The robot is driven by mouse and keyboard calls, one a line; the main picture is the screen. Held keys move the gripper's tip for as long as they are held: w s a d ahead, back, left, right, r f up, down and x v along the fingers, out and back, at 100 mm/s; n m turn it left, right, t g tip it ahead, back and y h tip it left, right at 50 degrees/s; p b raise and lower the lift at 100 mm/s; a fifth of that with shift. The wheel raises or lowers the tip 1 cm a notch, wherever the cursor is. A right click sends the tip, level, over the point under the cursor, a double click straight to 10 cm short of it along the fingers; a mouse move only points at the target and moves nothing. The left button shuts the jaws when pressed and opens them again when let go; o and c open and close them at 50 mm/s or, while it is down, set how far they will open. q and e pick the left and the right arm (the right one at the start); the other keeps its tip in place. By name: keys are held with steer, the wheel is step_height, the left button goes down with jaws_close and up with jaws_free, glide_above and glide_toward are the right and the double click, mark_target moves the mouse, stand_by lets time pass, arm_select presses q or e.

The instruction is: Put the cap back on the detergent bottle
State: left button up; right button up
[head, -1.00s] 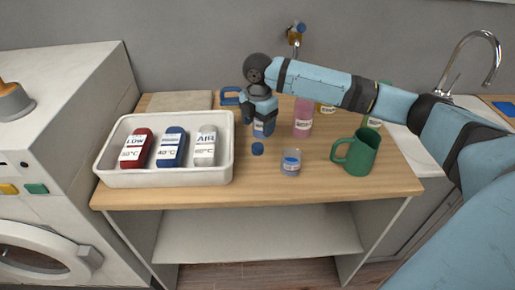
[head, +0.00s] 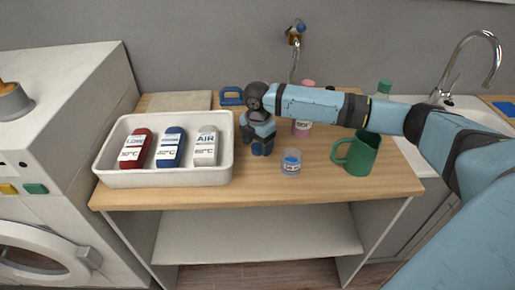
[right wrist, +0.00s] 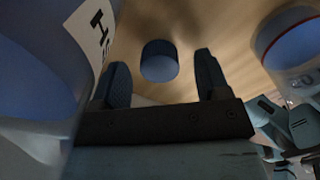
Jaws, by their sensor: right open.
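A small dark blue cap (right wrist: 159,62) lies on the wooden table in the right wrist view. It sits ahead of and between the two fingers of my right gripper (right wrist: 162,84), which is open and not touching it. In the head view my right gripper (head: 262,150) points down just above the tabletop and hides the cap.
A clear cup with blue contents (head: 291,163) stands just right of the gripper; a green mug (head: 358,154) is farther right. A pink bottle (head: 302,128) stands behind my forearm. A white tray (head: 163,178) with several labelled containers is left. The table's front strip is clear.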

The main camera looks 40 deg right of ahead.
mark_target(257, 146)
steer(key=shift+f, duration=0.25)
steer(key=c, duration=1)
step_height(257, 146, up, 20)
steer(key=shift+r+p, duration=0.1)
steer(key=shift+p, duration=0.5)
